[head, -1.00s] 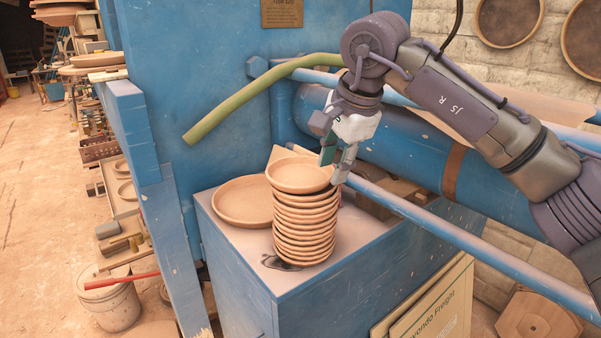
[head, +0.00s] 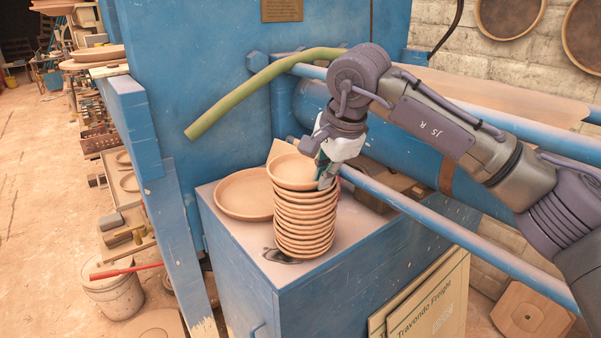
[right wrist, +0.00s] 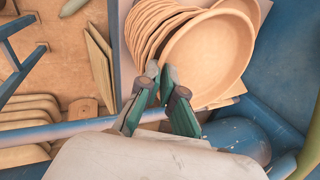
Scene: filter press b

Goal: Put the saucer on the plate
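A stack of several tan saucers (head: 305,226) stands on the blue block. My right gripper (head: 324,178) is at the right rim of the top saucer. My left gripper is out of view.
The blue block's top (head: 330,252) has bare room in front. A blue rail (head: 400,205) runs close behind and right of the stack. A green hose (head: 255,88) hangs above the plate.

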